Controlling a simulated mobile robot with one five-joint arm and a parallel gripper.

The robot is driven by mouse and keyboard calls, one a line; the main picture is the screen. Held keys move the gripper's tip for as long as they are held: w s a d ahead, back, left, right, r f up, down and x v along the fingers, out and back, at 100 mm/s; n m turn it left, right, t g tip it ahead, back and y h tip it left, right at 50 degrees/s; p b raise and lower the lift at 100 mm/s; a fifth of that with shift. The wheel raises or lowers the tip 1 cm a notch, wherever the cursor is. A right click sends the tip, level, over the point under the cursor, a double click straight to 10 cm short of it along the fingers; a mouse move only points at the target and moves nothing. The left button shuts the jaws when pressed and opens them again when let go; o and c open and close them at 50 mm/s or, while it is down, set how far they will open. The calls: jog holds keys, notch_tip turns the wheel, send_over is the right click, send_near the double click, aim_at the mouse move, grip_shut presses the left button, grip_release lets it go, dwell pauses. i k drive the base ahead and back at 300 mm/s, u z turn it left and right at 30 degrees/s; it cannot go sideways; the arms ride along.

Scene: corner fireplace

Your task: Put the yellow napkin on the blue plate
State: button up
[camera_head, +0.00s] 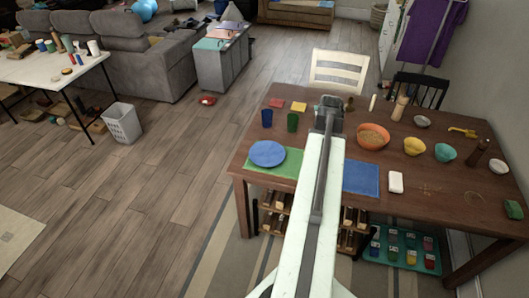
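The blue plate (267,154) lies on a green placemat (284,168) at the left front of the brown wooden table (440,192). A small yellow square (299,106), which looks like the yellow napkin, lies flat near the table's far left edge. My gripper (328,112) is at the far end of my arm, which reaches over the table. In the picture it is right of the yellow square and above and right of the plate. Its fingers are too small and dark to tell their opening.
A red square (277,102) lies left of the yellow one. An orange bowl (372,137) is right of my gripper. A blue placemat (361,178) lies right of my arm. A white chair (339,68) stands behind.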

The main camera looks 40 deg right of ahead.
aim_at(267, 153)
jog(key=u, duration=0.05)
jog(key=i, duration=0.95)
jog(key=z, duration=0.05)
